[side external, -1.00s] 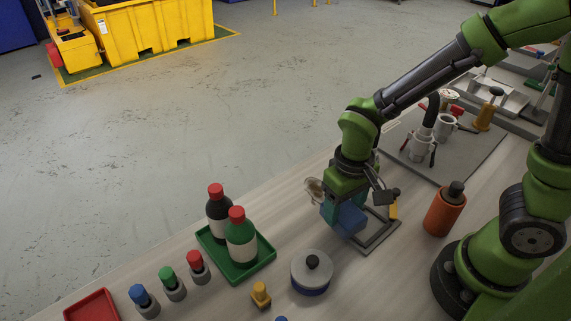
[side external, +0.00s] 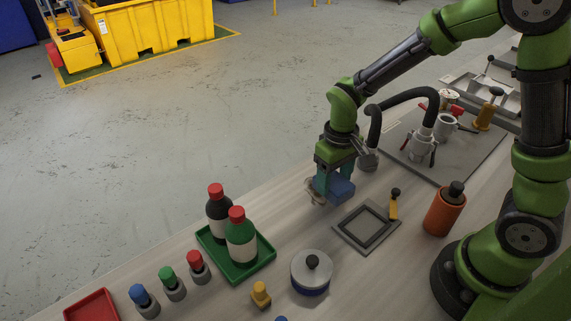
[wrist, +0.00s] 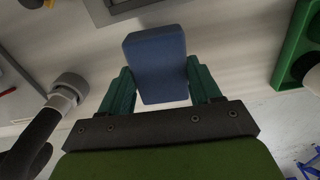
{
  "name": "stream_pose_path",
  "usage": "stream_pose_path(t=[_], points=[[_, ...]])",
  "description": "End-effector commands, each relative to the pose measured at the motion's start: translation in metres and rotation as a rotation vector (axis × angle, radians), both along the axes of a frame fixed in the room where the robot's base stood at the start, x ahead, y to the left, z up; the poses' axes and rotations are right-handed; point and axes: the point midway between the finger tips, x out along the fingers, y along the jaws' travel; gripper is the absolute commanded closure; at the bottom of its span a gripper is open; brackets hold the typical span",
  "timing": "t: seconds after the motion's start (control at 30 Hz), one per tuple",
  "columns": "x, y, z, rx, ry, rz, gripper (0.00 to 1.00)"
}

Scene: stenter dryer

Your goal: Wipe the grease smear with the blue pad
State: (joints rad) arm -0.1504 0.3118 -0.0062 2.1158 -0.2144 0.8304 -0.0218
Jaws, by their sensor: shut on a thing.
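The blue pad (side external: 340,188) is held between the teal fingers of my gripper (side external: 333,176), near the far edge of the bench. In the wrist view the pad (wrist: 155,62) sits between both fingers of my gripper (wrist: 160,88), which are shut on it. I cannot tell whether the pad touches the bench. I cannot make out a grease smear in either view; the pad and gripper hide part of the bench there.
A grey square frame (side external: 344,231) with a yellow handle lies just right of the pad. A beige object (side external: 312,193) is partly hidden behind the pad. A black hose (side external: 374,128) curves close to the wrist. A green tray (side external: 268,252) with two bottles stands to the left.

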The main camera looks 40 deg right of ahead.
Motion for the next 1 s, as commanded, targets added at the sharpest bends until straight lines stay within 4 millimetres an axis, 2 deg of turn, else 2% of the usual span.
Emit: stream_pose_path(t=[0.27, 0.37, 0.4, 0.53, 1.0], points=[[-0.001, 0.000, -0.026, -0.001, 0.003, 0.000, 0.62], [-0.001, 0.000, -0.044, -0.001, 0.007, 0.000, 0.62], [0.005, 0.000, -0.035, 0.001, -0.003, -0.001, 0.65], [0.016, 0.000, -0.043, 0.000, 0.003, -0.001, 0.66], [0.059, 0.000, -0.042, 0.000, 0.001, -0.001, 0.66]])
